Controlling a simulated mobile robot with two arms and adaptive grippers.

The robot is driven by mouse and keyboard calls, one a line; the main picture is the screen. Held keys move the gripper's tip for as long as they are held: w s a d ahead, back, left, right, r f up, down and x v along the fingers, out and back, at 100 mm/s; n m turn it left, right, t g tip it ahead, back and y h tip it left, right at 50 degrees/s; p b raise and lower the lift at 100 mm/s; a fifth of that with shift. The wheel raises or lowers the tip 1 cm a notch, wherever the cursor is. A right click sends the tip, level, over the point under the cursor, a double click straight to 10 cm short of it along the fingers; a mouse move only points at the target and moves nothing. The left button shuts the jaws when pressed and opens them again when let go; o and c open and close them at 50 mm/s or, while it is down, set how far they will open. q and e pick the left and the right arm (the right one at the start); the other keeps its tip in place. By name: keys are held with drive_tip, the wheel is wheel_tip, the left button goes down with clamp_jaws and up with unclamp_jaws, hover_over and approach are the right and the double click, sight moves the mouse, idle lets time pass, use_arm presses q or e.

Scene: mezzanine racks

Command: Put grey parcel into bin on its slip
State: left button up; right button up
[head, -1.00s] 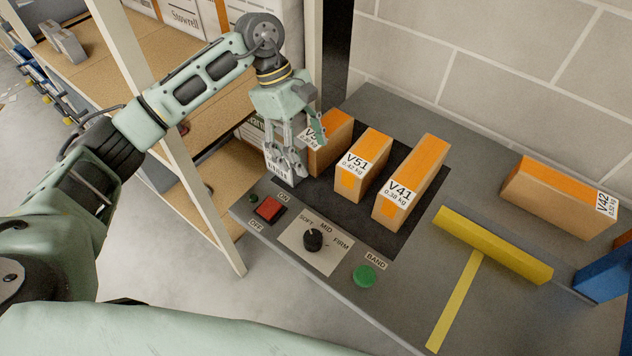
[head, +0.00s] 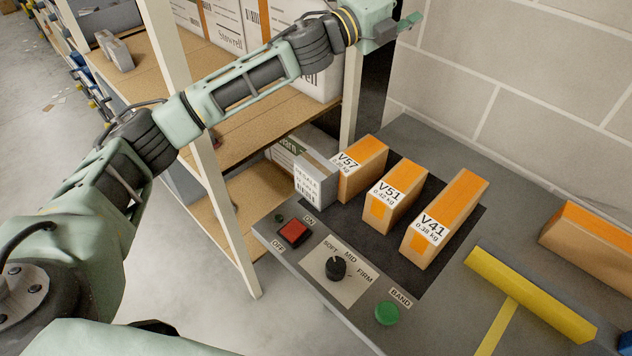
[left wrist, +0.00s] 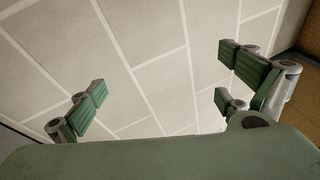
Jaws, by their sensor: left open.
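A grey parcel (head: 316,186) with a printed label on its front stands at the left end of the row on the bench, close beside the orange-topped box V57 (head: 363,170). My left gripper (head: 408,24) is raised at the top of the head view, well above and beyond the parcel, and apart from it. In the left wrist view the fingers of my left gripper (left wrist: 160,100) are spread wide with nothing between them, facing the block wall. My right gripper is not in view. I cannot tell which bin or slip belongs to the parcel.
Boxes V51 (head: 396,198) and V41 (head: 445,220) stand on the dark mat. In front are a red switch (head: 294,231), a dial (head: 336,267) and a green button (head: 387,313). A yellow bar (head: 530,295) lies right. A wooden rack (head: 183,68) with white cartons stands left.

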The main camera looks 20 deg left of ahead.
use_arm(q)
drive_tip(key=w+a+f+n+y, duration=0.4)
drive_tip(key=a+f+n+y, duration=0.25)
drive_tip(key=n, duration=0.35)
drive_tip(key=n+g+y+b, duration=0.2)
drive_tip(key=n+g+y, duration=0.4)
drive_tip(key=n+g, duration=0.5)
hover_over(314, 163)
drive_tip(key=w, duration=1.2)
wheel_tip(314, 163, down, 20)
drive_tip(key=f, duration=0.1)
drive_tip(key=s+f+g, duration=0.1)
drive_tip(key=s+g, duration=0.1)
drive_tip(key=s, duration=0.1)
drive_tip(key=s+f+n+g, duration=0.1)
drive_tip(key=s+g, duration=0.1)
drive_tip(key=s, duration=0.2)
drive_tip(key=s+n+g, duration=0.1)
drive_tip(key=s, duration=0.3)
drive_tip(key=shift+s+f+g, duration=0.2)
drive_tip(key=shift+f+g, duration=0.2)
drive_tip(key=shift+s+f, duration=0.2)
drive_tip(key=shift+s, duration=0.15)
wheel_tip(314, 163, down, 8)
drive_tip(key=shift+w+d+r, duration=0.1)
drive_tip(key=shift+d+r, duration=0.05)
drive_tip(key=shift+r, duration=0.1)
drive_tip(key=shift+c, duration=0.5)
